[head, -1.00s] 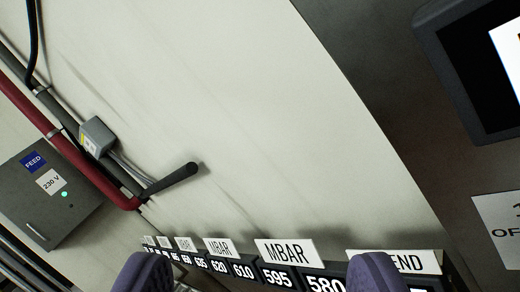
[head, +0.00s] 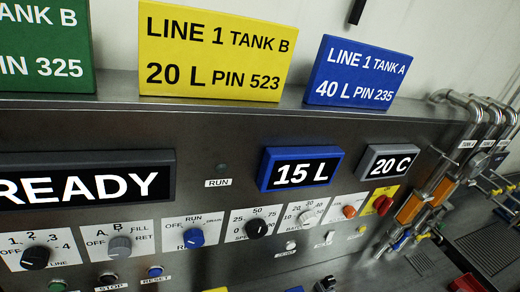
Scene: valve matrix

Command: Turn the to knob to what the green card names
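The green card (head: 40,48) stands on the panel's top ledge at the left edge, cut off; I read only "TANK B" and "PIN 325". No knob shows a readable "to" label. The grey knob (head: 119,247) on the front panel has a dial plate with A, B, FILL and RET; its own name cannot be read. Left of it is a black knob (head: 35,258) marked LINE, with 1 to 4. Right of it is a blue knob (head: 193,238) with OFF, RUN and DRAIN. My gripper is not in view.
A yellow card (head: 215,50) and a blue card (head: 357,71) stand on the ledge. Displays read READY (head: 90,186), 15 L (head: 300,169) and 20 C (head: 391,163). A black knob (head: 256,228), several other controls and steel pipes (head: 440,180) lie right.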

